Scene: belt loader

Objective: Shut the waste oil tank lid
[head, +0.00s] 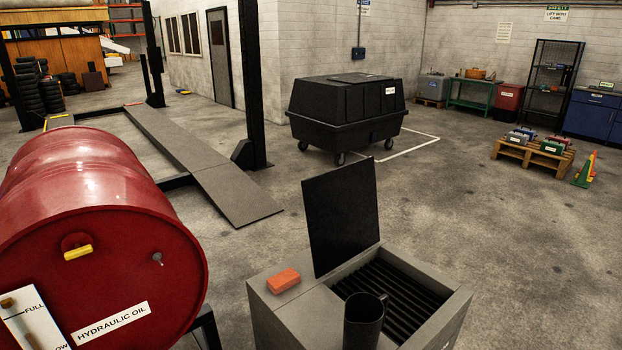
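The waste oil tank (272,319) is most likely the grey box at the bottom centre; I cannot read a label on it. Its black lid (341,215) stands open, close to upright, at the back left of the opening. Dark grating slats (405,294) show inside the opening. A dark cylindrical container (364,322) stands at the near side of the opening. An orange block (283,280) lies on the grey top, left of the lid. Neither of my grippers is in view.
A red hydraulic oil drum (120,230) on a stand is close on the left. A vehicle lift ramp (190,155) lies behind it. A black wheeled bin (347,105) stands further back. The floor right of the tank is clear.

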